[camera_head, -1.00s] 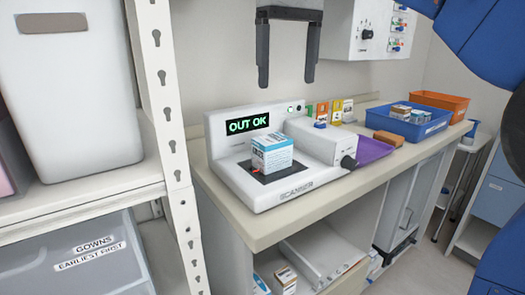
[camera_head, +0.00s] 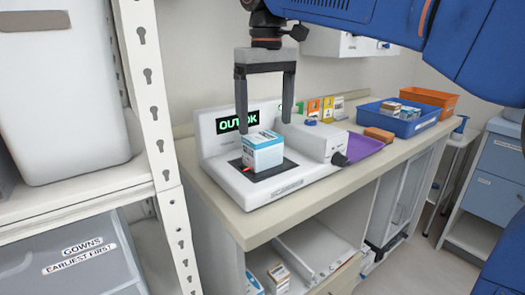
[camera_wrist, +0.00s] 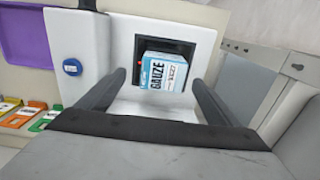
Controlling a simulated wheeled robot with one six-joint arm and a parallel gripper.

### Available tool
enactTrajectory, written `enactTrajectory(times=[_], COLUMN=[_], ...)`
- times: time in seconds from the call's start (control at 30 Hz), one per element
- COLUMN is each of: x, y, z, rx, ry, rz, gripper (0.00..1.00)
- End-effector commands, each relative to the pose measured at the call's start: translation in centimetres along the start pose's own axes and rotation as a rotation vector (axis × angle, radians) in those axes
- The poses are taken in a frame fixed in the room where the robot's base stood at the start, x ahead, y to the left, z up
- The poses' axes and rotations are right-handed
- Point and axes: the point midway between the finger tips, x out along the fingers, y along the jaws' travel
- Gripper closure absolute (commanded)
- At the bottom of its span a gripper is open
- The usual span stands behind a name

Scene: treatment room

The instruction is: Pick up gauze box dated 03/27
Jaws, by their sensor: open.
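A white and light-blue gauze box (camera_head: 263,152) stands on the dark plate of the white scanner (camera_head: 297,180). In the wrist view, the box (camera_wrist: 163,73) shows the word GAUZE and a small date ending in 27; its first digits are hard to read. My gripper (camera_head: 264,127) is open and points down. Its fingers are spread above the box, with the tips near the height of the box's top and nothing between them held. In the wrist view, the fingers (camera_wrist: 157,80) lie on either side of the box.
To the right are a purple tray (camera_head: 364,147), a brown block (camera_head: 379,134), a blue bin (camera_head: 405,126) and an orange bin (camera_head: 430,98). A white shelf post (camera_head: 150,110) stands left.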

Motion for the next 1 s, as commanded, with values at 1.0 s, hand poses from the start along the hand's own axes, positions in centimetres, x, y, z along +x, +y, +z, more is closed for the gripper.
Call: enactTrajectory(times=[1.0], x=[5.7], y=[-0.6], z=[-0.6], rx=[0.000], ry=[0.000], rz=[0.000], gripper=[0.48])
